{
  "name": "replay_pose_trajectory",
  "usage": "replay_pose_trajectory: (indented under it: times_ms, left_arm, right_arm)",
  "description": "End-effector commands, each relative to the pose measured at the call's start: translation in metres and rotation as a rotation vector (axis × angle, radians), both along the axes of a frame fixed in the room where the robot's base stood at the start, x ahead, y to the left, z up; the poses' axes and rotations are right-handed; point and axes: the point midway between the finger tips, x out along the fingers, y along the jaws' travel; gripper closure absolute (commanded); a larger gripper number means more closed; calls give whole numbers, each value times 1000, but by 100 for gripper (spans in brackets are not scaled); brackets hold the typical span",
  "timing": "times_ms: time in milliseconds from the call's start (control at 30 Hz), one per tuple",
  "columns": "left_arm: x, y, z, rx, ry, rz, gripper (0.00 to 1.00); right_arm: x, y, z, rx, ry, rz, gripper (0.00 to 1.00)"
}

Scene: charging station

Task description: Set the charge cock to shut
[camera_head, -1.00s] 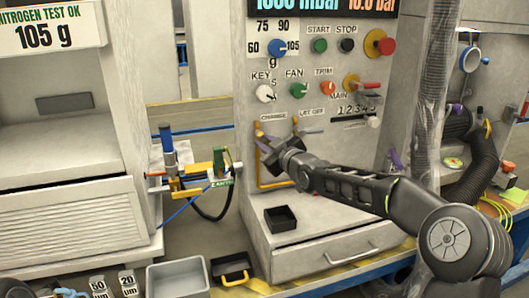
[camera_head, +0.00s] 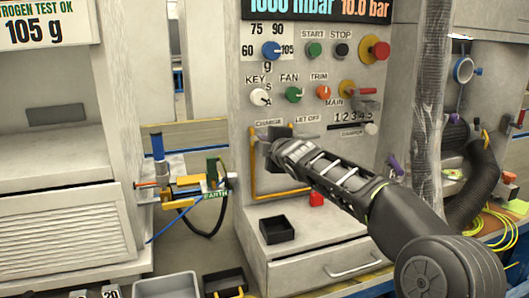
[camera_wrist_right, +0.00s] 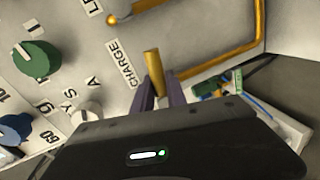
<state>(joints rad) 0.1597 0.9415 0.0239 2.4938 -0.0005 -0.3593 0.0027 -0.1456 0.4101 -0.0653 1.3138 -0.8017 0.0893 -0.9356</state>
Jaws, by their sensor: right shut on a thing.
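The charge cock's brass part (camera_wrist_right: 153,64) shows in the right wrist view beside the CHARGE label (camera_wrist_right: 122,63), between the tips of my right gripper (camera_wrist_right: 160,92). My right gripper is shut on the charge cock. In the head view the right gripper (camera_head: 274,142) is at the panel just below the CHARGE label (camera_head: 268,123) and hides most of the cock. The yellow pipe (camera_head: 252,172) runs down from there. I cannot tell the exact angle of the cock's lever. My left gripper is out of view.
The LET OFF label (camera_head: 307,119) is just right of the gripper. Knobs such as the white KEYS knob (camera_head: 260,97) and green FAN knob (camera_head: 293,94) sit above. A black tray (camera_head: 277,230) stands on the ledge below. A clear hose (camera_head: 426,110) hangs at right.

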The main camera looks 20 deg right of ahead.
Motion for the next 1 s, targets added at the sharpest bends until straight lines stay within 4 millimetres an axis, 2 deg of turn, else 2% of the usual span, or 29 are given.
replay_pose_trajectory:
  times_ms: [33,333,800,833,1000]
  left_arm:
    - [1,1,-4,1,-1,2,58]
    - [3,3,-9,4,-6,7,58]
    - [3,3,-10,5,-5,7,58]
    - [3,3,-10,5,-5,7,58]
    - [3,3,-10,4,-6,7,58]
  right_arm:
    - [-1,12,7,-24,-20,20,100]
    - [0,12,8,-143,-22,20,100]
    - [0,13,5,-163,-18,21,100]
    - [0,13,5,-163,-18,21,81]
    - [0,13,4,-162,-17,21,67]
